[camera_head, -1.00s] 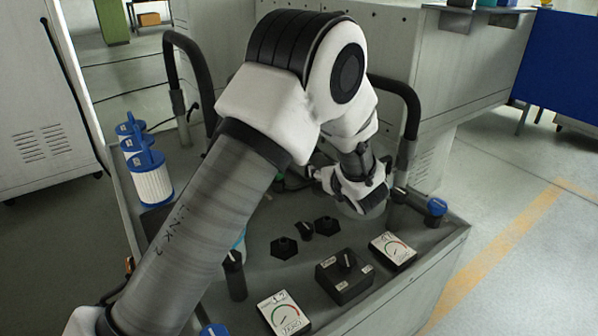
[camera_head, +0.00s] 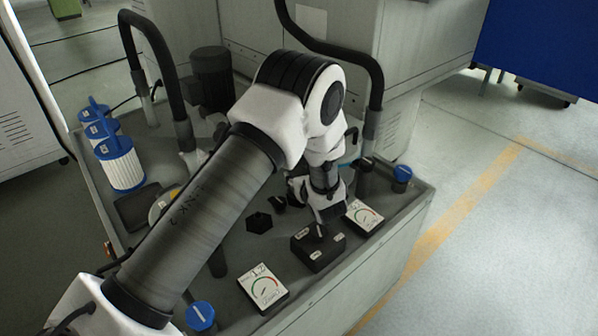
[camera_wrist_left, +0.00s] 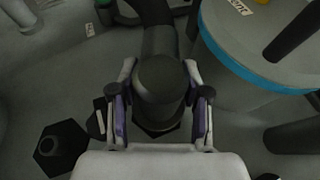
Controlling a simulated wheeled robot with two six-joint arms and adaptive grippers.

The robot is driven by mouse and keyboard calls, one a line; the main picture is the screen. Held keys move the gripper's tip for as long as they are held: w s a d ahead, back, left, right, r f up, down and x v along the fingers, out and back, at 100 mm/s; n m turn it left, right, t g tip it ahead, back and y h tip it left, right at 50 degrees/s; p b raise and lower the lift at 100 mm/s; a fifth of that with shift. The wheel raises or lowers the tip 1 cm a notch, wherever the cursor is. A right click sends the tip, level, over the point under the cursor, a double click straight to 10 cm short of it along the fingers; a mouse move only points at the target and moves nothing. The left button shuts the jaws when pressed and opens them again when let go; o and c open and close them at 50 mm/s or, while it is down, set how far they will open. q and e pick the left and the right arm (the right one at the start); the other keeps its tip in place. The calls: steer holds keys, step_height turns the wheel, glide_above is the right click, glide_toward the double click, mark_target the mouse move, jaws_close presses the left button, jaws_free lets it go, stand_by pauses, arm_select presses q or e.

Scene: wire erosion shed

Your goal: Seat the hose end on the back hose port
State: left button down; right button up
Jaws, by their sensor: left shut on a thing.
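My left gripper (camera_head: 326,206) hangs low over the bench panel in the head view. In the left wrist view its two fingers (camera_wrist_left: 160,108) are shut on the hose end (camera_wrist_left: 160,80), a thick dark cylinder with its hose running up the picture. A black hexagonal port (camera_wrist_left: 153,131) shows partly just below the hose end, which hides most of it; whether they touch I cannot tell. A second hexagonal port (camera_head: 259,222) stands free and empty to the left; it also shows in the left wrist view (camera_wrist_left: 60,146). My right gripper is not in view.
A small knob (camera_head: 279,203) stands beside the free port. A switch box (camera_head: 317,249) and two meters (camera_head: 362,215) (camera_head: 262,288) lie nearer. White filters with blue caps (camera_head: 121,165) stand at left. A blue-rimmed round thing (camera_wrist_left: 240,60) is close right of the held hose end.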

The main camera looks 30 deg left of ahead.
arm_select(q)
steer(key=shift+f, duration=0.55)
steer(key=shift+b, duration=0.5)
stand_by(0.7)
steer(key=shift+f+b, duration=0.55)
steer(key=c, duration=0.8)
jaws_free()
steer(key=shift+s, duration=0.1)
steer(key=shift+d, duration=0.1)
